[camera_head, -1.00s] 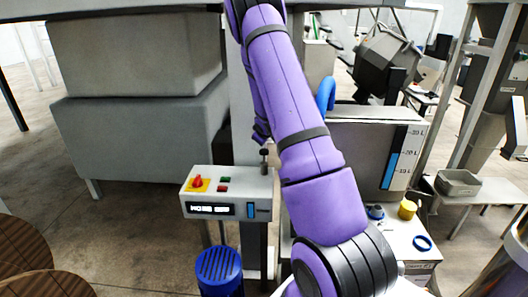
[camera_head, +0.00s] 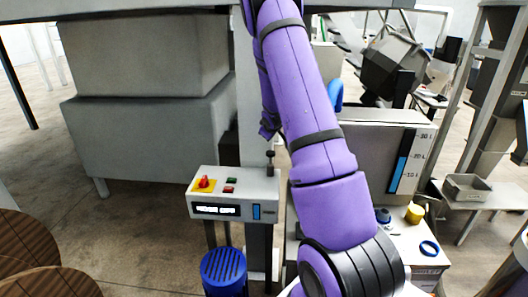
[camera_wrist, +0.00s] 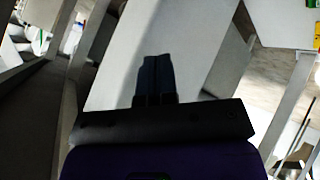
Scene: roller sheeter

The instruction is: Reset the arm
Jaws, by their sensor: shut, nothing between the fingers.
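My purple arm (camera_head: 318,135) rises through the middle of the head view and folds up towards the top edge. My gripper shows in the wrist view (camera_wrist: 156,80), its dark fingers together with nothing between them. A pale, blurred panel lies beyond the fingertips, apart from them as far as I can tell. In the head view I cannot make out the fingers.
A control box (camera_head: 234,196) with a red knob stands left of my arm, above a blue ribbed cylinder (camera_head: 224,270). Large grey blocks (camera_head: 150,140) fill the left. A grey tank (camera_head: 385,160) with a level scale stands right. A grey bin (camera_head: 467,187) sits further right.

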